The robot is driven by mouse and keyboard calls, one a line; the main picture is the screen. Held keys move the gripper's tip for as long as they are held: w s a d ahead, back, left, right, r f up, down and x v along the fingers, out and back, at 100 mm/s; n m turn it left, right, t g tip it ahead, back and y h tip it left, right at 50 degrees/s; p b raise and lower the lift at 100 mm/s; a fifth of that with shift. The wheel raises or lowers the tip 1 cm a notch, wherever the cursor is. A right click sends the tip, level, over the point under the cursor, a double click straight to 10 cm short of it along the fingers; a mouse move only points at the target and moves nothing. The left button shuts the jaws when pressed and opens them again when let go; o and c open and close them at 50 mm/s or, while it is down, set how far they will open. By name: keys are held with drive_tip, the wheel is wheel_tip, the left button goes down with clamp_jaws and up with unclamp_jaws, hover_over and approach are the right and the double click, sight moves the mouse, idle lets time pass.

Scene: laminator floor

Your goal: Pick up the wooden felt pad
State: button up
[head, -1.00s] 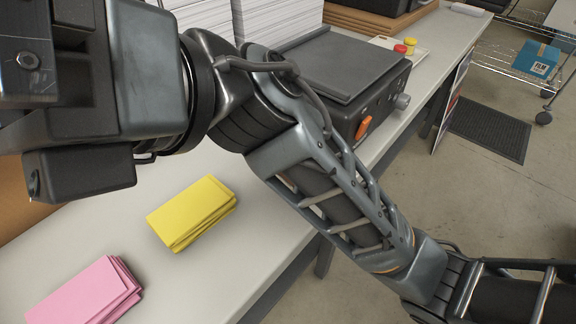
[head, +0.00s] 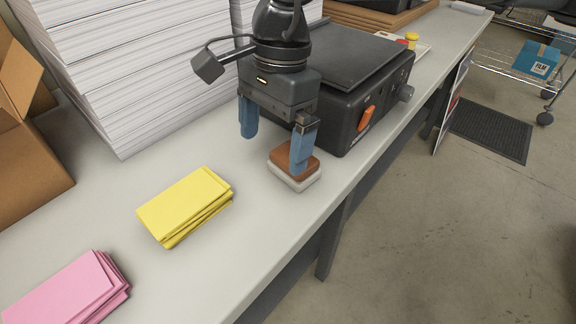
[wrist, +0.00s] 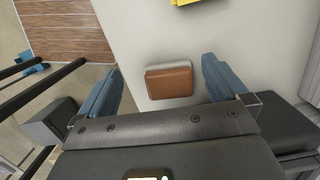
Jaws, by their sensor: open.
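The wooden felt pad (head: 294,166) is a small block with a brown wooden top and a pale felt base. It lies on the table in front of the black laminator in the head view. My gripper (head: 273,152) is open above it with blue fingers pointing down. In the head view one finger overlaps the pad and the other is to its left, apart from it. In the wrist view the pad (wrist: 168,80) shows between the two fingertips (wrist: 160,72), with clear gaps on both sides. I cannot tell the exact height of the fingertips above the table.
The black laminator (head: 335,75) with an orange switch stands close behind the pad. Tall white paper stacks (head: 130,65) stand at the back left. A yellow stack (head: 185,205) and a pink stack (head: 70,292) lie to the left. The table's front edge is close to the pad.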

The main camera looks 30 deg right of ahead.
sight(278, 162)
drive_tip(key=shift+h, duration=0.8)
drive_tip(key=d, duration=0.2)
drive_tip(key=w+d, duration=0.1)
drive_tip(key=d, duration=0.1)
drive_tip(key=shift+d+f, duration=0.1)
drive_tip(key=shift+w+d+f, duration=0.1)
drive_tip(key=shift+d+f, duration=0.1)
drive_tip(key=shift+d, duration=0.1)
wheel_tip(278, 162, down, 7)
drive_tip(key=shift+w+f+p, duration=0.15)
drive_tip(key=shift+p, duration=0.5)
drive_tip(key=shift+a, duration=0.1)
drive_tip(key=c, duration=0.8)
